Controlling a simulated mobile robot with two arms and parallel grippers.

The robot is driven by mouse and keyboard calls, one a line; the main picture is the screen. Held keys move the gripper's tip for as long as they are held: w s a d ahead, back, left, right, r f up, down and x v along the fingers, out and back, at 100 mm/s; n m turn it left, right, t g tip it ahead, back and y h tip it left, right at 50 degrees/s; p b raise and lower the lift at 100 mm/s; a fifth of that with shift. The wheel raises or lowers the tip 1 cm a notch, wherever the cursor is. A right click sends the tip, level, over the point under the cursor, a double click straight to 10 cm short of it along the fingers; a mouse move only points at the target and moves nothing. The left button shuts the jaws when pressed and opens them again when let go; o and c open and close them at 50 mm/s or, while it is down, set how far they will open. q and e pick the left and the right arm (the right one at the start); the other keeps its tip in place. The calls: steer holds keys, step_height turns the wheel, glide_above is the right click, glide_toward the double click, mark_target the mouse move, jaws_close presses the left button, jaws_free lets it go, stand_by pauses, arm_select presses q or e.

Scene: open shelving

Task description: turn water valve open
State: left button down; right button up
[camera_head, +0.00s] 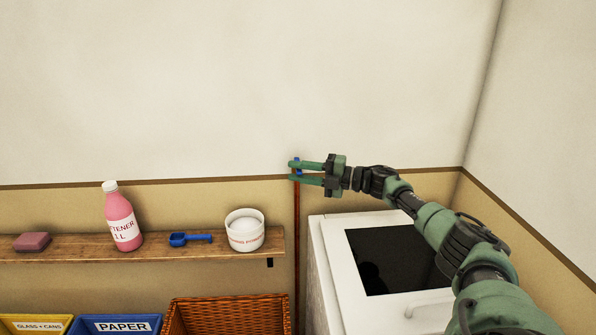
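A thin red-brown pipe (296,235) runs up the wall between the shelf and the white appliance. At its top is a small blue part (299,172), which looks like the valve handle and is mostly hidden by my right gripper. My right gripper (292,171) reaches in from the right with its two green fingers apart, one above the other. The fingertips overlap the blue part in the picture; I cannot tell whether they touch it. My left gripper is not in view.
A white appliance (328,235) with a dark window stands below my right arm. A wooden shelf (75,246) on the left holds a soap bar (32,242), pink bottle (120,219), blue scoop (190,239) and white tub (245,232). Bins and a wicker basket (226,314) stand below.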

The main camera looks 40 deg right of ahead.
steer(key=shift+d+r, duration=0.1)
steer(key=shift+r, duration=0.05)
steer(key=b+v, duration=0.2)
steer(key=v, duration=0.6)
steer(key=shift+w, duration=0.1)
stand_by(0.5)
